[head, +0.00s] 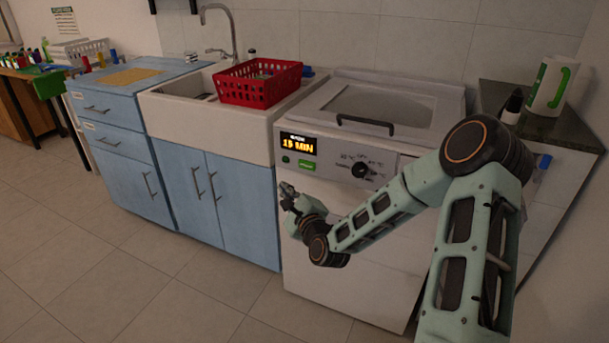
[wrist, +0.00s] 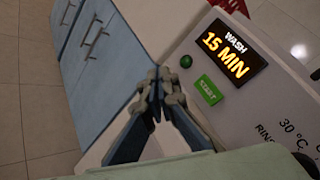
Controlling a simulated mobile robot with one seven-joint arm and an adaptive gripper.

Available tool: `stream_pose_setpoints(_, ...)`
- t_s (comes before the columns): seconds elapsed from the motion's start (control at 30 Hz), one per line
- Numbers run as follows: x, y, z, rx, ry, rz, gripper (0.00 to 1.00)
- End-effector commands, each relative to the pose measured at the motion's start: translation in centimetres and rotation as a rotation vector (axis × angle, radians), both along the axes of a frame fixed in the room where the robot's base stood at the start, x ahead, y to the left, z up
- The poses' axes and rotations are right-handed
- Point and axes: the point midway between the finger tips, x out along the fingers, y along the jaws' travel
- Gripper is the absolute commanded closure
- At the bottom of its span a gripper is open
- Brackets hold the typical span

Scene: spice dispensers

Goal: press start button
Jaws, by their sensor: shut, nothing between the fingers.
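The white washing machine (head: 345,215) stands in the middle of the head view, its display (head: 298,143) reading 15 MIN. The green start button (wrist: 209,90) is a lit rectangle below the display in the wrist view, and it also shows in the head view (head: 306,165). A small round green button (wrist: 186,61) sits to its left. My gripper (wrist: 158,75) is shut and empty. It is in front of the machine's front panel, left of and apart from the start button in the wrist view. In the head view my gripper (head: 287,190) appears just below the buttons.
A dark knob (head: 360,170) sits right of the buttons. A red basket (head: 258,84) stands by the sink (head: 190,88) to the left, above blue cabinets (head: 225,190). A dark counter (head: 560,130) with a white container (head: 550,85) is at right. The floor in front is clear.

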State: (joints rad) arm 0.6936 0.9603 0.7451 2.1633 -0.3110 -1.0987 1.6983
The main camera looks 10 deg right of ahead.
Motion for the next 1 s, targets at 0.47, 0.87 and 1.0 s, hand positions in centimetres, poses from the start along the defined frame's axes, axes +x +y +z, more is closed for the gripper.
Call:
stream_pose_setpoints(0.47, 0.1, -1.1, 0.4, 0.085, -0.018, -0.042, 1.0)
stream_pose_setpoints(0.87, 2.8, -3.2, 0.4, 0.081, -0.019, -0.043, 1.0)
stream_pose_setpoints(1.0, 4.5, -4.3, 0.3, 0.082, -0.02, -0.042, 1.0)
